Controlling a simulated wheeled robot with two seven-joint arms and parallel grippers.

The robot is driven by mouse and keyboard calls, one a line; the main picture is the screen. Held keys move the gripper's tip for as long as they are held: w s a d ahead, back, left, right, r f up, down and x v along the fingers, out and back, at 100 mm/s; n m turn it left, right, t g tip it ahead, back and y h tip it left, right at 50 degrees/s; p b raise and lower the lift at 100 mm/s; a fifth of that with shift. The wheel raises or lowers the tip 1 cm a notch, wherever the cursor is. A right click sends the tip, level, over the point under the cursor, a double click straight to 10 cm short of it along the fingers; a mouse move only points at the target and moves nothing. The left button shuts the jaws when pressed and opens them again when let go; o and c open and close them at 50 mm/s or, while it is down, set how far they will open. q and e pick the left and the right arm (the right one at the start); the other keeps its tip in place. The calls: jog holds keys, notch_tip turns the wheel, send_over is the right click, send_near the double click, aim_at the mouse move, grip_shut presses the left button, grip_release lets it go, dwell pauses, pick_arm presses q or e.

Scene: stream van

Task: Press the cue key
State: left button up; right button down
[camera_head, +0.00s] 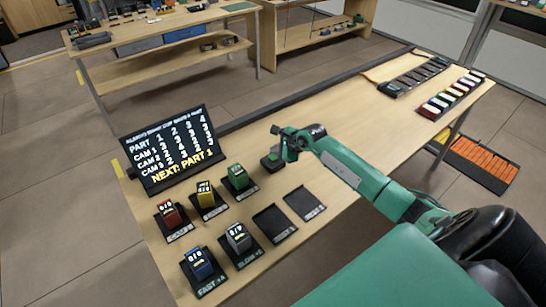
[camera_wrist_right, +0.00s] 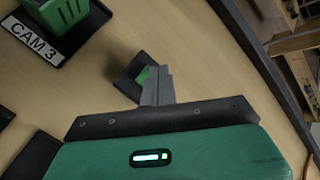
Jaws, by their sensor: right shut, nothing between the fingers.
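A small key with a green top on a dark base (camera_head: 271,160), which looks like the cue key, stands on the wooden table right of the green block. In the right wrist view its green top (camera_wrist_right: 143,75) shows partly behind my fingers. My right gripper (camera_head: 283,143) is shut and empty, close above or beside this key. In the wrist view the closed grey fingertips (camera_wrist_right: 158,84) overlap the key's right side. I cannot tell whether they touch it. My left gripper is not in view.
A dark display (camera_head: 170,148) reading "NEXT: PART 1" stands at the table's left. Red (camera_head: 169,216), yellow (camera_head: 206,195), green (camera_head: 238,177), blue (camera_head: 198,264) and grey (camera_head: 238,239) blocks stand on dark pads. Two empty dark pads (camera_head: 304,203) lie nearby. Racks (camera_head: 452,96) lie at the far right.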

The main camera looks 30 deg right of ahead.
aim_at(276, 158)
jog(key=shift+f, duration=0.1)
jog(key=shift+f+b, duration=0.35)
jog(key=shift+b, duration=0.15)
jog(key=shift+f+b, duration=0.5)
dwell(0.7)
jog(key=shift+r, duration=0.1)
dwell(0.3)
jog(key=shift+r+p, duration=0.5)
jog(key=shift+r, duration=0.3)
jog(key=shift+r+p, duration=1.3)
jog(key=shift+r, duration=1.25)
